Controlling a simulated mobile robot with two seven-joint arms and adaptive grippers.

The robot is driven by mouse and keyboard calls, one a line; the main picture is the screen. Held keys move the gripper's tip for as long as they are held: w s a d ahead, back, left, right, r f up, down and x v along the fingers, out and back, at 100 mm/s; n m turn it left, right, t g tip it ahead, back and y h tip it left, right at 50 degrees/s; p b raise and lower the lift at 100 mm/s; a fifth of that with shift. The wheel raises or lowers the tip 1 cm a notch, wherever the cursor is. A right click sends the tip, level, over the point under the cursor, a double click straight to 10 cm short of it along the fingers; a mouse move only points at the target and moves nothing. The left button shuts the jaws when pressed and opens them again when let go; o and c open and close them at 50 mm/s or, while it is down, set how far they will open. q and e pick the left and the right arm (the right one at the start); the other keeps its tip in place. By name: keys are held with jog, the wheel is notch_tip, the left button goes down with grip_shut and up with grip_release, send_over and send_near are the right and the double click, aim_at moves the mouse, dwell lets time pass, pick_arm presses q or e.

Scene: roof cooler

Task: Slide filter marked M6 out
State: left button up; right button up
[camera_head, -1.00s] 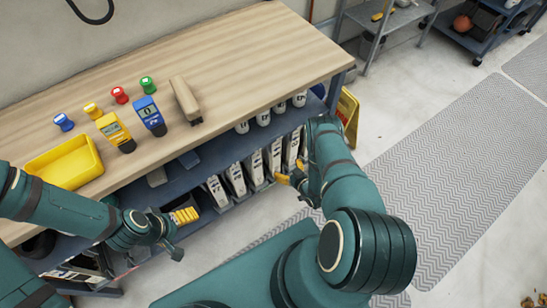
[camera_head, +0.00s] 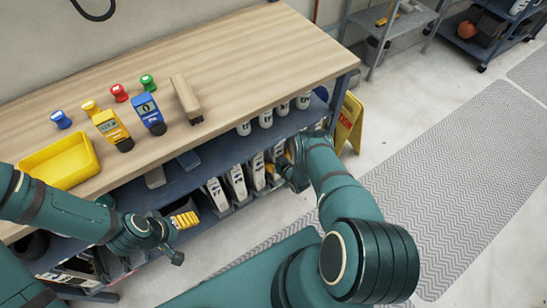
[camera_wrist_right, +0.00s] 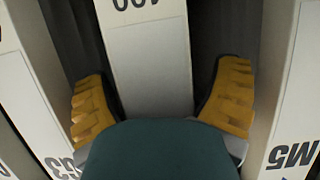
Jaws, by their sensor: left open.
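Several white filters (camera_head: 237,184) stand upright in a row on the shelf under the bench; their marks are too small to read in the head view. My right gripper (camera_head: 283,168) is at the right part of this row, partly hidden by its own arm. In the right wrist view its yellow fingers (camera_wrist_right: 160,100) are apart, one on each side of a white filter (camera_wrist_right: 150,50). Contact cannot be told, and that filter's lower face is hidden. A filter marked M5 (camera_wrist_right: 285,110) stands to the right. My left gripper (camera_head: 172,245) is open and empty near the shelf's left part.
A yellow tray (camera_head: 60,162), a yellow meter (camera_head: 112,128), a blue meter (camera_head: 149,114) and a tan block (camera_head: 185,100) are on the bench top. A yellow floor sign (camera_head: 349,123) is beyond the bench end.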

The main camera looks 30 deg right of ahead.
jog(key=shift+w+r, duration=0.2)
jog(key=shift+w, duration=0.15)
jog(key=shift+w+r, duration=0.15)
jog(key=c, duration=1.3)
jog(key=shift+s+p, duration=0.35)
jog(key=shift+s, duration=0.3)
jog(key=shift+c, duration=0.2)
jog(key=s+p, duration=0.1)
jog(key=s, duration=0.5)
jog(key=s+d+p, duration=0.1)
jog(key=s+p, duration=0.1)
jog(key=s, duration=0.5)
jog(key=s+p, duration=0.1)
jog(key=s, duration=0.6)
jog(key=shift+s+d+f+p, duration=0.2)
jog(key=shift+d+p, duration=0.1)
jog(key=shift+p, duration=0.1)
jog(key=shift+c, duration=0.3)
jog(key=s+d+b, duration=0.1)
jog(key=s+d, duration=0.1)
jog(key=s, duration=2.4)
jog(key=shift+r, duration=0.15)
jog(key=shift+s, duration=0.1)
